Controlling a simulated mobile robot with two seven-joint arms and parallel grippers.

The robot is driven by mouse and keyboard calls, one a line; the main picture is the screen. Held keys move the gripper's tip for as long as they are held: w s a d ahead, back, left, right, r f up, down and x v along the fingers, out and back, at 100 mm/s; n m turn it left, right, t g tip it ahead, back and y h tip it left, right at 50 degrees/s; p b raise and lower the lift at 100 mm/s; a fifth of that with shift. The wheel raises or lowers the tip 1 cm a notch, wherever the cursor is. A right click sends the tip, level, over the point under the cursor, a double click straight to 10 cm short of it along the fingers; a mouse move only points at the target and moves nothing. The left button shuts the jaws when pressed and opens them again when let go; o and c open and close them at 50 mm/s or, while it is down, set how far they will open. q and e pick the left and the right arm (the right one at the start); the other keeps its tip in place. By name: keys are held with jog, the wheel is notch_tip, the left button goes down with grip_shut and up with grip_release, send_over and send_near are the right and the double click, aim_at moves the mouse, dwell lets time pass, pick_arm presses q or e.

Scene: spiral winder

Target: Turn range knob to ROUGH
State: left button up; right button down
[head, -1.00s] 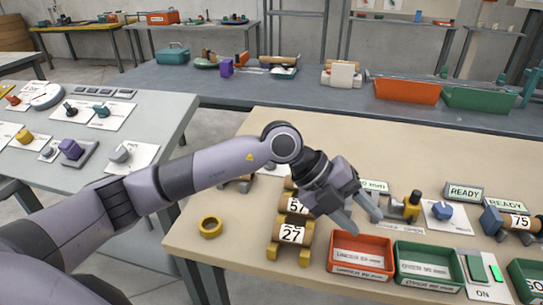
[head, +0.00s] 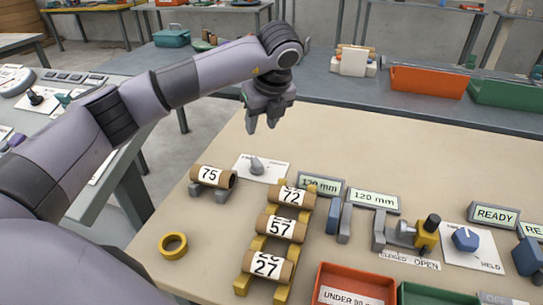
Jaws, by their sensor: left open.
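A grey knob (head: 257,166) sits on a white plate (head: 277,173) near the far left part of the beige table. Its pointer directs toward the upper left, and the lettering on the plate is too small to read. I cannot confirm from the lettering that it is the range knob. My left gripper (head: 262,127) is open and empty, above and slightly beyond the knob in the picture, fingers pointing down, apart from it. My right gripper is not in view.
Numbered rolls (head: 280,228) lie on a yellow rack in front of the knob, with roll 75 (head: 213,177) to the left. Two 120 mm displays (head: 373,200), a blue knob (head: 465,239) and an orange bin (head: 350,290) are to the right. A yellow ring (head: 173,245) lies at the left.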

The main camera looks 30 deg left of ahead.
pick_arm(q)
jog(key=b, duration=0.4)
send_near(257, 161)
jog(key=x, duration=0.8)
jog(key=shift+w+a+f, duration=0.1)
jog(key=shift+f, duration=0.2)
grip_shut()
